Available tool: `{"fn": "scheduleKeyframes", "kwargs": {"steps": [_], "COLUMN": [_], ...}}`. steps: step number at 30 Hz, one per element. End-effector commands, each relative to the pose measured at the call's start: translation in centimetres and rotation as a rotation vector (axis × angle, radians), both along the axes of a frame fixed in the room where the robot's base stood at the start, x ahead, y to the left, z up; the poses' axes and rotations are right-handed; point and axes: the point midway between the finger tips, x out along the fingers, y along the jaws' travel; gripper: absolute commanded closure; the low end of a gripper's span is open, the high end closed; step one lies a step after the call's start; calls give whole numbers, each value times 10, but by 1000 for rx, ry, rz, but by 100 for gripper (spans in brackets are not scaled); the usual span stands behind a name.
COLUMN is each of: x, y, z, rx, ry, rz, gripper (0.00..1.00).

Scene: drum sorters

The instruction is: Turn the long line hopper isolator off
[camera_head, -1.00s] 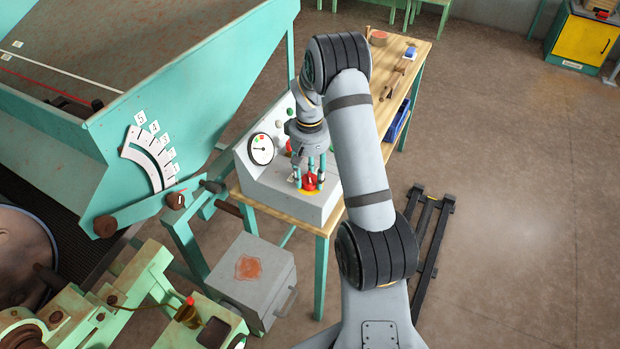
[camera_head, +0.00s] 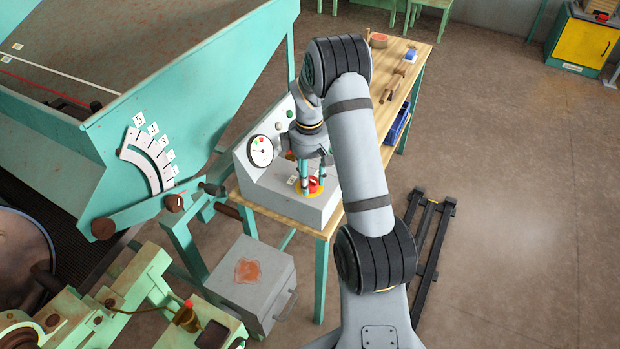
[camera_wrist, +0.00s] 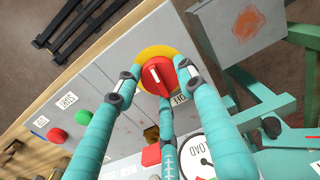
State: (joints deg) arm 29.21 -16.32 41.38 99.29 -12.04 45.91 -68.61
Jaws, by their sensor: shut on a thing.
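The isolator is a red rotary knob (camera_wrist: 158,74) with a white pointer mark, on a round yellow plate (camera_wrist: 153,52). It sits on the top of a grey control console (camera_head: 318,207); the knob shows there in the head view too (camera_head: 314,183). My gripper (camera_wrist: 160,83) has teal fingers closed around the knob, with tips on either side of it and one below. A label beside the knob is partly hidden by a finger, so I cannot read it whole. In the wrist view the white mark runs steeply, tilted slightly.
A green button (camera_wrist: 82,117) and a red button (camera_wrist: 56,135) sit on the console. A dial gauge (camera_head: 261,150) is on its sloped face. A teal hopper (camera_head: 190,95) with a numbered scale stands at left. The wooden bench (camera_head: 410,52) runs behind, with tools.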

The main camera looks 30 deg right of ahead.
Motion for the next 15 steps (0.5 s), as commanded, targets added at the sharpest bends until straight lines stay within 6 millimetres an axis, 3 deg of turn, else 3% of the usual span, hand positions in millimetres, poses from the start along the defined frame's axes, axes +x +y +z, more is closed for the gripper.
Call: {"fn": "scheduleKeyframes", "kwargs": {"steps": [1,15], "x": [7,7], "y": [3,5], "z": [3,3], "rx": [-2,-1], "ry": [-18,-18], "rz": [29,107], "gripper": [87,87]}}
